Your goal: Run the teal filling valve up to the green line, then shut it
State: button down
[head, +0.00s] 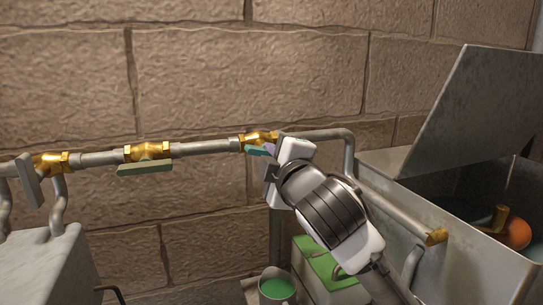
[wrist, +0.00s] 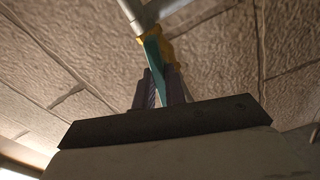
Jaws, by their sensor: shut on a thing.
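The teal valve handle (head: 257,151) sits on the right brass valve (head: 258,137) of the wall pipe. My gripper (head: 269,150) is at this valve, and its fingers hide part of the handle. In the wrist view the teal handle (wrist: 156,58) runs between the two ridged fingers of my gripper (wrist: 161,88), which are shut on it. The brass valve body shows just beyond. I cannot make out a green line or a liquid level in either view.
A middle brass valve (head: 147,151) carries a duller green handle (head: 144,168). Another brass valve (head: 50,163) is at the left. Below stand a can with green contents (head: 277,289) and a green-topped box (head: 318,262). An open metal chest (head: 420,205) stands at right.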

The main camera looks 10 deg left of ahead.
jog(key=shift+m, duration=0.3)
jog(key=shift+m+p, duration=1.2)
jog(key=shift+m, duration=6)
jog(key=c, duration=1.5)
grip_release()
jog(key=shift+o, duration=0.2)
